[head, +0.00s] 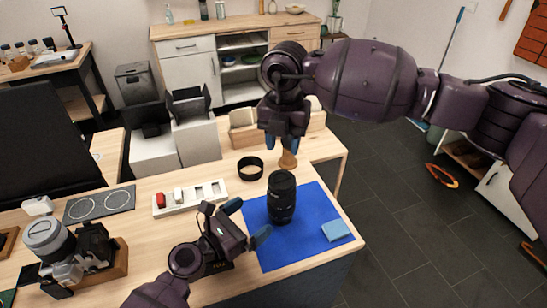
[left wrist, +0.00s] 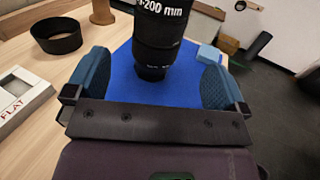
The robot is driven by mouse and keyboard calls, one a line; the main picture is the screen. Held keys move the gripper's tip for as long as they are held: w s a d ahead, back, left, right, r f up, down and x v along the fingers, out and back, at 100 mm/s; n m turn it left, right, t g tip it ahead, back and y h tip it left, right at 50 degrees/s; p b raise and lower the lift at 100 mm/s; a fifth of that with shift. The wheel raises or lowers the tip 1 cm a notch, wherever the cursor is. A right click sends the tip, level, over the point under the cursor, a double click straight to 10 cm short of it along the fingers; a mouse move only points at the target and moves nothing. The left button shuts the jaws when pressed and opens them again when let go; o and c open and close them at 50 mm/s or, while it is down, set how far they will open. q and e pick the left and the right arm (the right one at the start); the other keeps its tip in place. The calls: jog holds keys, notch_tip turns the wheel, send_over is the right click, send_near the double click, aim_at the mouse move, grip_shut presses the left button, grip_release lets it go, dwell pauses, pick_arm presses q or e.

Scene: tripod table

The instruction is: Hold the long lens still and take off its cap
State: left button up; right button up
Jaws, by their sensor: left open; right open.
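The long black lens (head: 282,200) stands upright on the blue mat (head: 295,253). Its top end (head: 282,180) is dark, and I cannot make out the cap's edge. In the left wrist view the lens (left wrist: 160,35) rises ahead between my left fingers, with white lettering on its barrel and its top out of frame. My left gripper (head: 247,221) is open at the left side of the lens, low, with its fingers apart and pointing at it. My right gripper (head: 282,146) is open and empty, pointing down above the table, behind and above the lens.
A black ring (head: 240,173) and a small wooden object (head: 288,160) stand behind the lens. A light blue cloth or block (head: 335,231) lies at the mat's right. A white tray (head: 190,203), a grey pad (head: 100,205) and a camera (head: 90,250) are to the left.

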aim_at(281, 194)
pick_arm(q)
jog(key=x, duration=1)
jog(key=shift+w+d, duration=0.2)
jog(key=shift+w, duration=0.05)
jog(key=c, duration=1.3)
pick_arm(e)
jog(key=shift+o, duration=1.3)
jog(key=o, duration=0.6)
jog(key=shift+f+m, duration=0.55)
jog(key=shift+m, duration=0.25)
jog(key=shift+f, duration=4.5)
jog(key=c, duration=0.9)
jog(key=shift+r, duration=0.85)
